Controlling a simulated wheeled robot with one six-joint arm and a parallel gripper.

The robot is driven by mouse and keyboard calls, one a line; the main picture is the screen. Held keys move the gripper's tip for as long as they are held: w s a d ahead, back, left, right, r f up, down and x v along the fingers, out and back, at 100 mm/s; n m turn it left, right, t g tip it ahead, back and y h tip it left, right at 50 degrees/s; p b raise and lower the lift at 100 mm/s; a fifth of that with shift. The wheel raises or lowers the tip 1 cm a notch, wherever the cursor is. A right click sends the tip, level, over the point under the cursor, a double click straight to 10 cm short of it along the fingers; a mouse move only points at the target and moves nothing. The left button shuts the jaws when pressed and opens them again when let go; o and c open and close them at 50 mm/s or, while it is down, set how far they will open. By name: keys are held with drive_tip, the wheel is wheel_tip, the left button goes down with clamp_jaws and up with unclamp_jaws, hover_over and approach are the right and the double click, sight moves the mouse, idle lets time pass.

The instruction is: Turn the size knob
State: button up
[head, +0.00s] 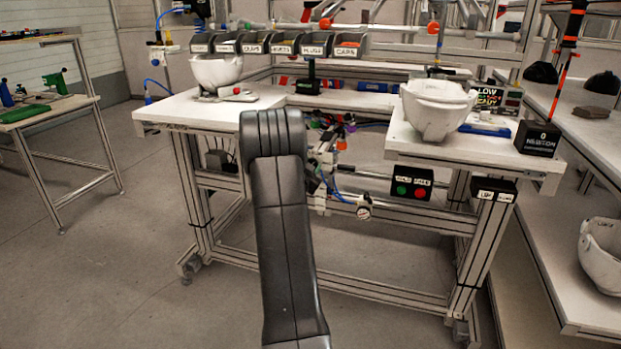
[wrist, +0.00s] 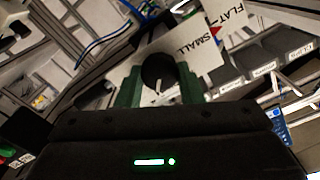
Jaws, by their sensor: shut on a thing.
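The size knob (wrist: 158,70) is a round black knob with a white pointer line, seen in the wrist view. The line shows on its lower part, pointing roughly down in the picture, slightly tilted. My gripper (wrist: 158,84) has two green fingers, one on each side of the knob, and is shut on it. A white label plate (wrist: 205,58) behind the knob reads "SMALL", and "FLAT" shows further up beside a red mark. In the head view my dark arm reaches toward the workbench and hides the knob and gripper.
The white workbench (head: 183,112) bears a white helmet shell (head: 217,72) at left and another (head: 437,108) at right. Labelled bins (head: 284,45) hang above. A black box with green and red buttons (head: 411,184) is under the right front edge. Floor at left is clear.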

drive_tip(key=shift+d+f+m+b, duration=0.1)
drive_tip(key=shift+m+b, duration=3.85)
drive_tip(key=shift+m, duration=0.25)
drive_tip(key=o, duration=1)
drive_tip(key=shift+c, duration=0.2)
drive_tip(key=v, duration=1.4)
drive_tip(key=shift+p, duration=0.35)
drive_tip(key=shift+w, duration=0.15)
